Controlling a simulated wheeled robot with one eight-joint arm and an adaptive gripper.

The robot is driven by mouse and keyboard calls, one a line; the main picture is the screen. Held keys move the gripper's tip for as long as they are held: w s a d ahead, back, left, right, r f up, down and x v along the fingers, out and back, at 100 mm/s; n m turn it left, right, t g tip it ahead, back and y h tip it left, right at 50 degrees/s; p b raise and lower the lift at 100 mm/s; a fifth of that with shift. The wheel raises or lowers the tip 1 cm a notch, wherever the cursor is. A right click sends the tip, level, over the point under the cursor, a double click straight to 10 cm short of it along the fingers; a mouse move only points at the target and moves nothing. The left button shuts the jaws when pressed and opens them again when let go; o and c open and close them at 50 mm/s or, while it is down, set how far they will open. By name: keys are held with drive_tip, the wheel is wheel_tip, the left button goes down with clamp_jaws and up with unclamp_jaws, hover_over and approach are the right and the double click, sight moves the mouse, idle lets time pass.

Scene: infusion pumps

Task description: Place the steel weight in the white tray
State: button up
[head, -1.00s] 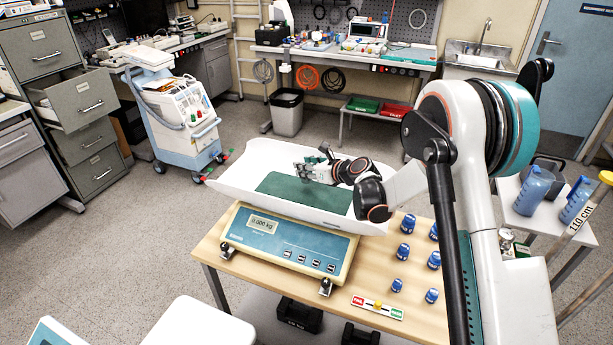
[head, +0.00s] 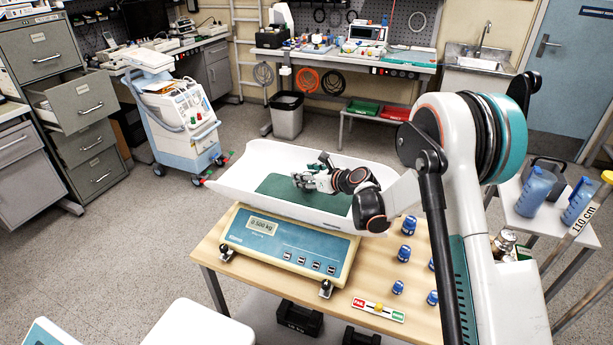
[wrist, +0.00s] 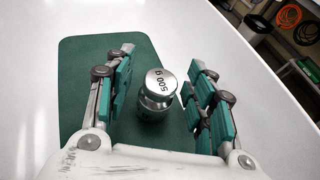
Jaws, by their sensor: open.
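The steel weight (wrist: 160,85), a shiny cylinder with a knobbed top marked "500 g", stands upright on the green mat (wrist: 78,65) in the white tray (wrist: 232,45). The tray (head: 228,172) sits on top of the scale (head: 285,245), whose display reads 0.500 kg. My gripper (wrist: 160,58) is open, with one finger on each side of the weight and a visible gap to both. In the head view my gripper (head: 308,182) is low over the mat, and I cannot make out the weight there.
Several blue-capped vials (head: 407,226) stand on the wooden table (head: 385,265) right of the scale. A red-and-green slider strip (head: 378,309) lies at the table's front. Blue jugs (head: 536,190) stand on a side table at right. The tray's left part is clear.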

drive_tip(key=shift+r, duration=0.15)
drive_tip(key=shift+s+d+r, duration=0.15)
drive_tip(key=shift+s+d, duration=0.1)
drive_tip(key=p+v, duration=0.3)
drive_tip(key=v, duration=0.8)
drive_tip(key=s+d+r+n+g+h, duration=0.1)
drive_tip(key=s+d+r+n+h, duration=0.15)
drive_tip(key=s+r+n, duration=0.5)
drive_tip(key=s+d+r+n+g+h, duration=0.1)
drive_tip(key=s+d+r+n+h, duration=0.15)
drive_tip(key=s+r+n, duration=0.5)
drive_tip(key=s+d+n+h, duration=0.2)
drive_tip(key=s+d+n, duration=0.3)
drive_tip(key=s, duration=0.7)
drive_tip(key=s+d+n+h, duration=0.2)
drive_tip(key=s+d+n, duration=0.3)
drive_tip(key=s, duration=0.7)
drive_tip(key=shift+f+n, duration=0.35)
drive_tip(key=shift+n, duration=0.75)
